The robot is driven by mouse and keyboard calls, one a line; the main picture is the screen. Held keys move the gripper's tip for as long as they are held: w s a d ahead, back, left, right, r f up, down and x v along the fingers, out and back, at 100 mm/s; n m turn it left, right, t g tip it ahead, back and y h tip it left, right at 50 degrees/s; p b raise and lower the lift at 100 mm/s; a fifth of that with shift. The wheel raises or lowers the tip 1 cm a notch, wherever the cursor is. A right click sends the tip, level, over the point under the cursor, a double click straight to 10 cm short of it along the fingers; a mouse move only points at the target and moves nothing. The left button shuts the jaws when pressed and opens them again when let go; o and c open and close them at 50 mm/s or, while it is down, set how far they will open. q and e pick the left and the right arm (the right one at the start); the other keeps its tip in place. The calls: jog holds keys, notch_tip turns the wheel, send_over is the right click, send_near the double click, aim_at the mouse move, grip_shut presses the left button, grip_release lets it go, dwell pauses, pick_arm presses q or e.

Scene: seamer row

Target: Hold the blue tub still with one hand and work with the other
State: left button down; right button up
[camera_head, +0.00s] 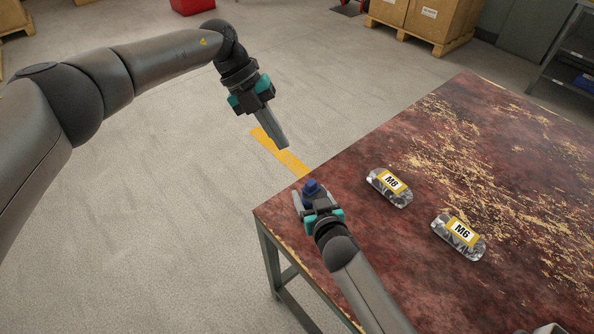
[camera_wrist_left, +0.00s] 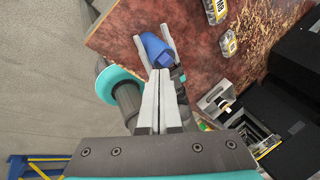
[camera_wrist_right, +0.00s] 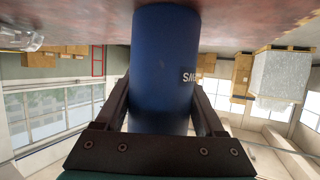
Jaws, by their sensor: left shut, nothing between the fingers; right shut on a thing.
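The blue tub (camera_head: 312,188) stands at the near left corner of the worn red table (camera_head: 410,128). My right gripper (camera_head: 309,200) is shut around its sides. In the right wrist view the tub (camera_wrist_right: 163,65) fills the space between the fingers, with part of a white-lettered dark label showing. In the left wrist view the tub (camera_wrist_left: 154,47) shows between the right fingers. My left gripper (camera_head: 284,146) is shut and empty, in the air beyond the table's left edge, up and left of the tub and apart from it.
Two clear M6 bags of metal parts, one nearer the tub (camera_head: 389,187) and one farther right (camera_head: 459,236), lie on the table. A pale grey object (camera_head: 548,328) shows partly at the bottom right. The table's far part is clear. Cartons on a pallet (camera_head: 425,22) stand behind.

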aim_at(311, 186)
pick_arm(q)
jog(key=a+n, duration=0.1)
jog(key=n, duration=0.7)
jog(key=w+a+n+t+h, duration=0.1)
jog(key=a+n, duration=0.1)
jog(key=n, duration=0.6)
jog(key=a+n, duration=0.2)
jog(key=n, duration=0.6)
jog(key=shift+w+f+h, duration=0.15)
jog(key=shift+f+h, duration=0.05)
jog(key=shift+h, duration=0.2)
jog(key=shift+d+f, duration=0.1)
jog(key=shift+d, duration=0.05)
jog(key=s+d+f, duration=0.3)
jog(key=d+f, duration=0.4)
jog(key=d, duration=0.1)
jog(key=shift+s+d+f, duration=0.2)
jog(key=shift+d+f, duration=0.15)
jog(key=shift+f, duration=0.05)
